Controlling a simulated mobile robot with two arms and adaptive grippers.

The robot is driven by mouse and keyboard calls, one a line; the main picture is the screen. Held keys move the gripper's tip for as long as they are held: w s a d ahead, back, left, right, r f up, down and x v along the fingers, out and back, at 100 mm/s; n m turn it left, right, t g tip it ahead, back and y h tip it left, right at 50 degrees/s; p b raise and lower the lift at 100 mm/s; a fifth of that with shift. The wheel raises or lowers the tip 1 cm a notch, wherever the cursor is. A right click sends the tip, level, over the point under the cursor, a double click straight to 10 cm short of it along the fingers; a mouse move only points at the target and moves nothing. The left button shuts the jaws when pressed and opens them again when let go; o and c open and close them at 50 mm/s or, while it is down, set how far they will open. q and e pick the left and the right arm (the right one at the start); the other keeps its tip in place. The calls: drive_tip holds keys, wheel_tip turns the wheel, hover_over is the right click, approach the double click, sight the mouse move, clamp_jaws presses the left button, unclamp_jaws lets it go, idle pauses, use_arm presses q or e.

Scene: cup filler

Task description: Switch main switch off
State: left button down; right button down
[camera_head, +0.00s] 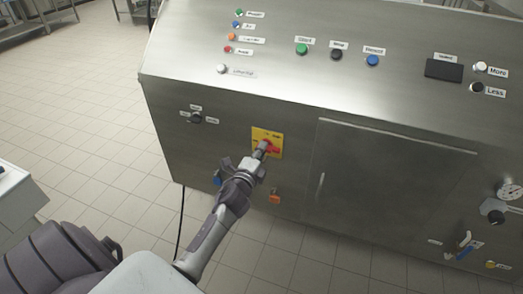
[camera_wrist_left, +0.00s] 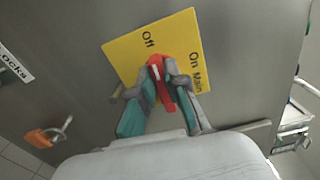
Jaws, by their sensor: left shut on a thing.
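The main switch is a red rotary handle on a yellow plate (camera_head: 277,137) on the front of the steel cabinet. The left wrist view shows the yellow plate (camera_wrist_left: 128,55) with "Off" and "On Main" printed on it. The red handle (camera_wrist_left: 157,66) has a white mark, and its upper end points roughly toward "Off". My left gripper (camera_head: 262,148) is at the switch. Its fingers (camera_wrist_left: 160,88) lie on both sides of the handle and are shut on it. The fingers hide part of the handle. My right gripper is not in view.
An orange padlock (camera_head: 275,198) and a blue one (camera_head: 217,179) hang below the switch. A cabinet door (camera_head: 390,170) is to the right. Buttons, including a green one (camera_head: 302,49), line the upper panel. A selector knob (camera_head: 196,117) is up left. Tiled floor lies left.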

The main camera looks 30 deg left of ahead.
use_arm(q)
drive_tip(key=shift+n, duration=0.6)
drive_tip(key=c, duration=1.2)
unclamp_jaws()
drive_tip(key=v, duration=1.2)
